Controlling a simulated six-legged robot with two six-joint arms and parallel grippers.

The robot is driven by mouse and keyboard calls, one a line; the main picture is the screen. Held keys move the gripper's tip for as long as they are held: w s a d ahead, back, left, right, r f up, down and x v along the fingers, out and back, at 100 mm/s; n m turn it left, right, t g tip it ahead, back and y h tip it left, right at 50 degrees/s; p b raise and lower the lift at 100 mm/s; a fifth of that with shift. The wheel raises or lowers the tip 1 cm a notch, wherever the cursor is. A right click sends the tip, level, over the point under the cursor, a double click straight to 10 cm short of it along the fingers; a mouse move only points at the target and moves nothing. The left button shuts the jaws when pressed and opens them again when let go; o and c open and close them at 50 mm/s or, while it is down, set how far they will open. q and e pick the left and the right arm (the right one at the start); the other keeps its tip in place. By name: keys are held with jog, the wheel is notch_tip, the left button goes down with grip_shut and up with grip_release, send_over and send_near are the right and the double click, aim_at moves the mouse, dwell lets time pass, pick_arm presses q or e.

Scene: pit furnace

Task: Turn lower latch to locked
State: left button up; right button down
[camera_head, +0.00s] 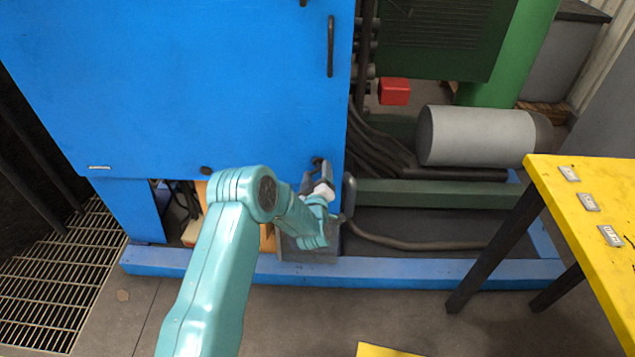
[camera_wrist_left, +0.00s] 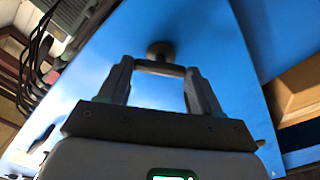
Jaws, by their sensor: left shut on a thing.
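The lower latch (camera_wrist_left: 160,50) is a dark round knob with a short bar, on the blue door (camera_wrist_left: 190,35). In the head view the latch (camera_head: 317,161) is a small dark piece near the door's lower right corner, partly hidden by my gripper. My left gripper (camera_head: 319,176) reaches it from below at the end of the teal arm. In the left wrist view the fingers of this gripper (camera_wrist_left: 159,69) stand on either side of the latch's bar and are shut on it. My right gripper is not in view.
A dark vertical handle (camera_head: 330,46) is higher on the door, and a dark knob (camera_head: 206,170) is at its lower edge. A blue base rail (camera_head: 400,272) runs along the floor. A yellow table (camera_head: 590,235) stands at the right. A floor grate (camera_head: 55,280) lies at the left.

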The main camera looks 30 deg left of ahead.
pick_arm(q)
jog(key=n+b, duration=0.2)
jog(key=b, duration=0.1)
jog(key=n+b, duration=0.5)
jog(key=b, duration=0.2)
jog(key=shift+a+f+n, duration=0.1)
jog(key=shift+f+n, duration=0.2)
jog(key=shift+n, duration=0.1)
jog(key=shift+r+n+b, duration=0.15)
jog(key=shift+n+b, duration=0.95)
jog(key=shift+b, duration=0.35)
jog(key=o, duration=1.1)
jog(key=shift+c, duration=0.2)
jog(key=p+v, duration=0.1)
jog(key=v, duration=1.5)
jog(key=shift+s+p, duration=0.2)
jog(key=shift+p, duration=0.2)
